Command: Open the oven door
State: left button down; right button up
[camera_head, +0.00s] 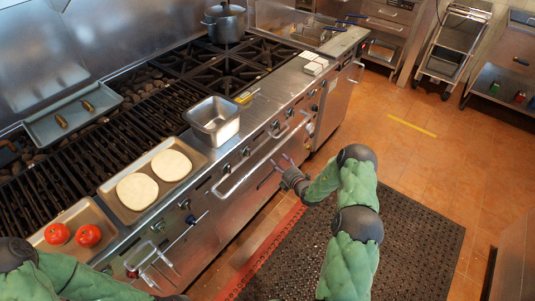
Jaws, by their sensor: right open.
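The oven door (250,197) is a steel panel on the front of the range, below the knobs, and looks shut. Its long bar handle (235,183) runs along the door's top. I cannot tell whether the fingers touch the door. My left gripper (161,273) is at the lower left near another front handle (146,252).
On the range are a tray with two tomatoes (73,236), a tray with two round flatbreads (153,178), a steel pan (214,121) and a pot (225,22). A dark mat (405,235) covers the floor before the range. Carts (453,45) stand at the back right.

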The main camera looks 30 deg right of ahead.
aim_at(272, 154)
jog(key=w+b, duration=0.1)
jog(key=w, duration=0.2)
jog(key=w+f+b, duration=0.1)
jog(key=w, duration=0.2)
jog(key=w+b, duration=0.1)
jog(key=w, duration=0.1)
jog(key=shift+w+f, duration=0.35)
jog(key=shift+w, duration=0.05)
grip_shut()
